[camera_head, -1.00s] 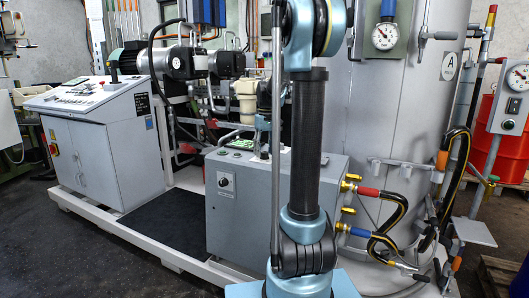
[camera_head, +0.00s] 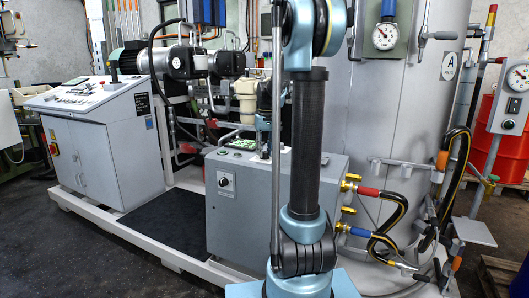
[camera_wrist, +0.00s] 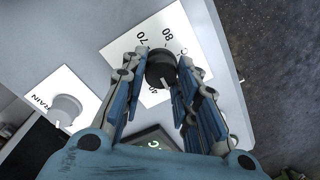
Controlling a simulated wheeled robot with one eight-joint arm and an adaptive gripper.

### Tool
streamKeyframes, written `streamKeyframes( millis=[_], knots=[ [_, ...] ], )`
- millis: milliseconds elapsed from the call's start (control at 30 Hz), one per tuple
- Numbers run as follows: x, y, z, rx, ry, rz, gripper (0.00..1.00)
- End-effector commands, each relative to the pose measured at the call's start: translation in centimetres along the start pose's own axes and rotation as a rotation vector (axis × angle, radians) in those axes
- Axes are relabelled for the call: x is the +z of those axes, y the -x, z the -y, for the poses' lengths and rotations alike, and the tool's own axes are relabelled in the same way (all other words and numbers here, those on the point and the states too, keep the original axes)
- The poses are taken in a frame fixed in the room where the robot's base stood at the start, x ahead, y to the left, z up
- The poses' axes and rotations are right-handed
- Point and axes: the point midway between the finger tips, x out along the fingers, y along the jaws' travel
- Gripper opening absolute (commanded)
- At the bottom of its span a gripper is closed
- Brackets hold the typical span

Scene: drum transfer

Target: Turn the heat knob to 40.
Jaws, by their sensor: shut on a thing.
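The heat knob (camera_wrist: 160,66) is round and black, on a white scale plate (camera_wrist: 122,45) on the grey cabinet. In the head view my arm hides the knob.
A dark display (camera_wrist: 150,142) with green characters lies partly behind my gripper. In the head view the grey cabinet (camera_head: 228,225) stands beside a large tank (camera_head: 395,110) with hoses.

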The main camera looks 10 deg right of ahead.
Motion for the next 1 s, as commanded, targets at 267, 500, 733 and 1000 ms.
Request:
streamKeyframes(
  millis=[267, 500, 733, 1000],
  knots=[
    [0.04, 0.01, -0.05, 0.001, -0.207, -0.008, 0.04],
    [0.08, 0.01, -0.04, 0.001, -0.41, -0.015, 0.04],
    [0.1, 0.0, -0.03, 0.0, -0.566, -0.021, 0.04],
    [0.09, 0.0, -0.02, 0.0, -0.671, -0.026, 0.04]
  ],
)
